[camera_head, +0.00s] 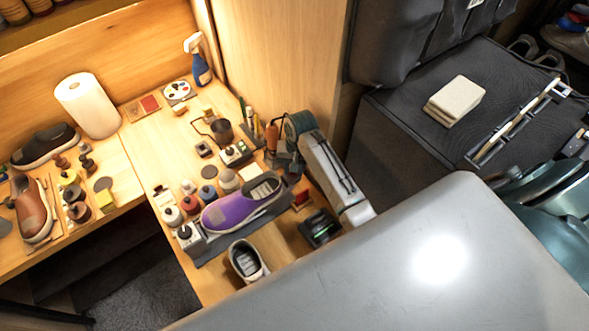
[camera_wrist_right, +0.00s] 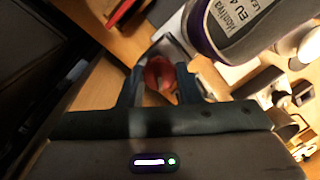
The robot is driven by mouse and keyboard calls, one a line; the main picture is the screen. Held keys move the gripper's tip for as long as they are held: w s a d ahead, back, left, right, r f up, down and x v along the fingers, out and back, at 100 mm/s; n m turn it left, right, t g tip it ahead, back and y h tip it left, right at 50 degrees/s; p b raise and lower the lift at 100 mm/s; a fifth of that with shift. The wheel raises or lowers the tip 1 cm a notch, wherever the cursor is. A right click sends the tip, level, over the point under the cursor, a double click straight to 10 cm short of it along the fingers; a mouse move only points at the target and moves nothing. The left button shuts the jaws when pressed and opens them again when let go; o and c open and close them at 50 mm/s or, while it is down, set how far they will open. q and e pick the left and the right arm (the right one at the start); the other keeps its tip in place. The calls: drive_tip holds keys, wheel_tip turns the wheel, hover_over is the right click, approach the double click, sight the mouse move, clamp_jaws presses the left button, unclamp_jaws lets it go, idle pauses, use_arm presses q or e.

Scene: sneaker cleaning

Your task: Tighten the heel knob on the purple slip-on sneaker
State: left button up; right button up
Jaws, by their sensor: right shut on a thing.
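The purple slip-on sneaker (camera_head: 232,208) lies on a grey stand (camera_head: 215,247) on the workbench, its heel toward the right. Its opening and label also show in the right wrist view (camera_wrist_right: 238,22), at the upper right. My right gripper (camera_head: 290,172) is at the heel end of the sneaker. In the right wrist view its two dark fingers are closed around the red heel knob (camera_wrist_right: 159,74), which sits just below the sneaker's heel. The knob is hidden or too small to make out in the head view. My left gripper is not in view.
Several bottles (camera_head: 172,216) stand along the sneaker's left side. A white-and-grey shoe (camera_head: 245,260) lies in front, and a black device with a green light (camera_head: 320,228) is to the right.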

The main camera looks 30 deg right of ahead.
drive_tip(key=shift+a, duration=0.15)
drive_tip(key=m, duration=0.3)
drive_tip(key=shift+m, duration=0.7)
